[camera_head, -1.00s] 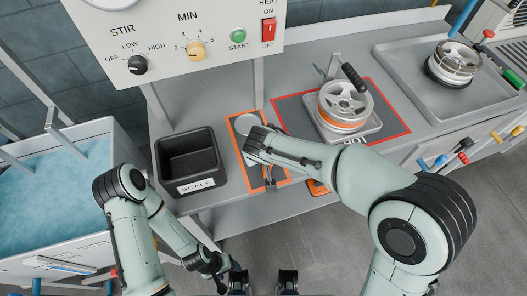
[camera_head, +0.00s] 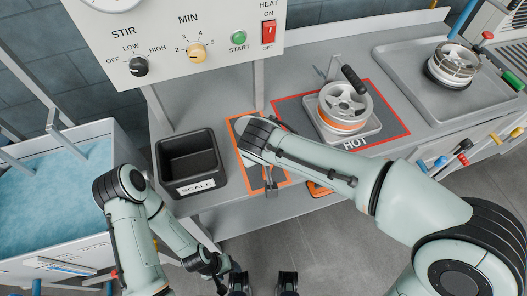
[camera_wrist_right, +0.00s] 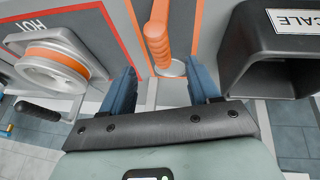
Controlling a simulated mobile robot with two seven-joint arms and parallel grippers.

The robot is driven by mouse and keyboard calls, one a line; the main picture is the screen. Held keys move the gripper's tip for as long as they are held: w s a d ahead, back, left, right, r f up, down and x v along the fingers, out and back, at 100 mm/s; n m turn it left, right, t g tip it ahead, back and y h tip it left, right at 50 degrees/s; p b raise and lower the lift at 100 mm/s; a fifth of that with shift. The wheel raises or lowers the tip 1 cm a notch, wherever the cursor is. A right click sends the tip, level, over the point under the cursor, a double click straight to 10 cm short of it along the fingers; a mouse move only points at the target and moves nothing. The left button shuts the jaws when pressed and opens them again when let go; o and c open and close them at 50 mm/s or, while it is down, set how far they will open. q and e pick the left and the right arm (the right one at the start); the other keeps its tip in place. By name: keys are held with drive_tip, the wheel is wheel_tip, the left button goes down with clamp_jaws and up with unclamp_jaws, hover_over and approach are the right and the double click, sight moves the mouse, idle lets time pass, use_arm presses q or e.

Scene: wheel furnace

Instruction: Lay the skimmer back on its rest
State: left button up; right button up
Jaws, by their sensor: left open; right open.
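The skimmer's orange handle (camera_wrist_right: 157,35) shows in the right wrist view, with a round grey part (camera_wrist_right: 172,68) at its near end. It is over the orange-bordered mat (camera_head: 284,182); I cannot tell whether it touches. My right gripper (camera_wrist_right: 163,74) is open, its two blue fingers apart on either side of the round part, with nothing visibly clamped. In the head view my right arm covers most of the skimmer and mat. A small grey bracket (camera_head: 271,186) stands at the mat's front. My left gripper (camera_head: 222,278) is open and empty, low in front of the bench.
A black bin marked SCALE (camera_head: 190,160) stands left of the mat. A wheel (camera_head: 345,108) sits on the red-bordered HOT mat (camera_head: 392,118) to the right. A control panel (camera_head: 190,30) overhangs behind. A grey tray (camera_head: 408,72) holds another wheel.

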drive_tip(key=v, duration=0.3)
drive_tip(key=shift+s+r, duration=0.2)
drive_tip(key=shift+r, duration=0.15)
